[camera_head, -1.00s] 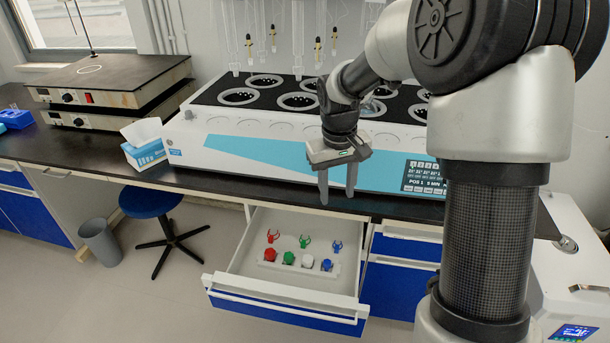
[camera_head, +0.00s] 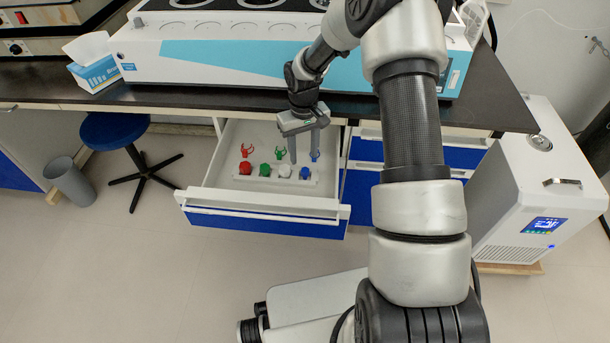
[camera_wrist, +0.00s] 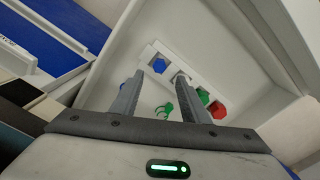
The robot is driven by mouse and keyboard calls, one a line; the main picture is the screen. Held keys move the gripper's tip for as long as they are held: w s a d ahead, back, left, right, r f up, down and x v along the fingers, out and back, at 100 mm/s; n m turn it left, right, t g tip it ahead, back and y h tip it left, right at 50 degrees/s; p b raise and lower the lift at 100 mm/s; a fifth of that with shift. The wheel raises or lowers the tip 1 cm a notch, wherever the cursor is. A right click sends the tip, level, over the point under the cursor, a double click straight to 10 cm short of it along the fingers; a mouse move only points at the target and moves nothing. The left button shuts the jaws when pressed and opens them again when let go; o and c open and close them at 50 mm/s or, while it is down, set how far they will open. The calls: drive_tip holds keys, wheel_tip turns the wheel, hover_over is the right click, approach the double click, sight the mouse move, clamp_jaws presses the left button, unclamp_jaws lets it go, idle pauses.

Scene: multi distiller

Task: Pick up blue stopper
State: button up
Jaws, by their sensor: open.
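The blue stopper (camera_head: 306,172) sits at the right end of a white holder (camera_head: 270,177) in the open drawer, beside a white, a green and a red stopper. In the wrist view the blue stopper (camera_wrist: 158,65) shows just beyond and between my fingertips. My gripper (camera_head: 304,160) points down over the drawer, above and behind the holder. Its two fingers (camera_wrist: 160,78) are apart with nothing between them. The right finger partly covers the white stopper (camera_wrist: 181,75) in the wrist view.
The red clip (camera_head: 247,151), green clip (camera_head: 280,152) and blue clip (camera_head: 315,155) stand behind the stoppers. The drawer's walls and front (camera_head: 262,203) surround them. The black bench edge (camera_head: 180,101) and the distiller (camera_head: 220,58) are above and behind.

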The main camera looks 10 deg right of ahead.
sight(305, 169)
wheel_tip(305, 169, down, 6)
drive_tip(key=shift+s+d+r+b, duration=0.1)
drive_tip(key=shift+s+b, duration=0.05)
drive_tip(key=shift+b, duration=0.75)
clamp_jaws()
